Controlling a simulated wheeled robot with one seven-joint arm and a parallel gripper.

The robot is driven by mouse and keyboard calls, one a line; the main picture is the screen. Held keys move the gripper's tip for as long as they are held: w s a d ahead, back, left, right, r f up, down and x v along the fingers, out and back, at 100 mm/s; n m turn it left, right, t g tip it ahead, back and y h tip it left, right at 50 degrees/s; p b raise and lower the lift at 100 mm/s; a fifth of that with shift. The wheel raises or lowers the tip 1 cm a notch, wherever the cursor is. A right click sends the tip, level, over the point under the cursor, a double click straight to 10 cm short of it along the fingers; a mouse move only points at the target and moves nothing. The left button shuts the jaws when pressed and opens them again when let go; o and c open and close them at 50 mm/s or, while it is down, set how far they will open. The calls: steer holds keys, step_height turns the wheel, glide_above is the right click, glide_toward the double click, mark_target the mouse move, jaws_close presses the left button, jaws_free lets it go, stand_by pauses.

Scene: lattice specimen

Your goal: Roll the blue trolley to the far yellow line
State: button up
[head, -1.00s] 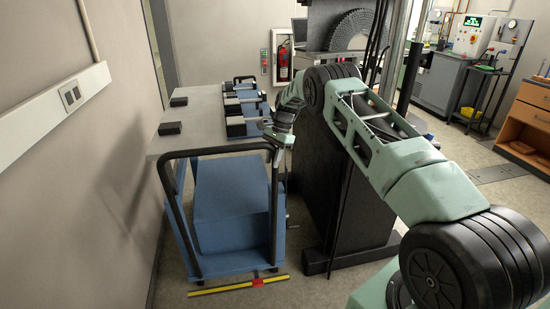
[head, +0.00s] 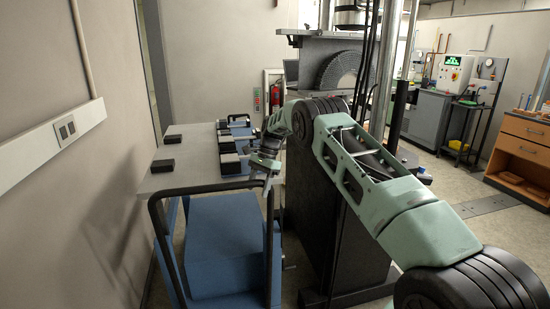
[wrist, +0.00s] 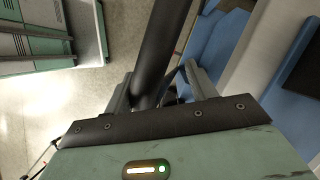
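The blue trolley (head: 222,240) stands at the lower left in the head view, with a big blue box-like body and a black tube handle (head: 205,188). Its lower part is cut off by the picture's bottom edge. My gripper (head: 266,166) is at the upper right corner of the handle. In the wrist view a thick black bar (wrist: 163,45), seemingly the handle, runs between the two fingers of my gripper (wrist: 160,85). A gap shows between the bar and the right finger, so the fingers look open around it. No yellow line shows now.
A wall (head: 50,210) runs along the left. A dark machine cabinet (head: 318,240) stands close on the right. An orange-brown cabinet (head: 520,155) is far right.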

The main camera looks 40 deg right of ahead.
steer(key=s+d+f+p+v, duration=0.1)
steer(key=d+v, duration=0.1)
steer(key=v, duration=1.3)
steer(key=shift+d, duration=0.25)
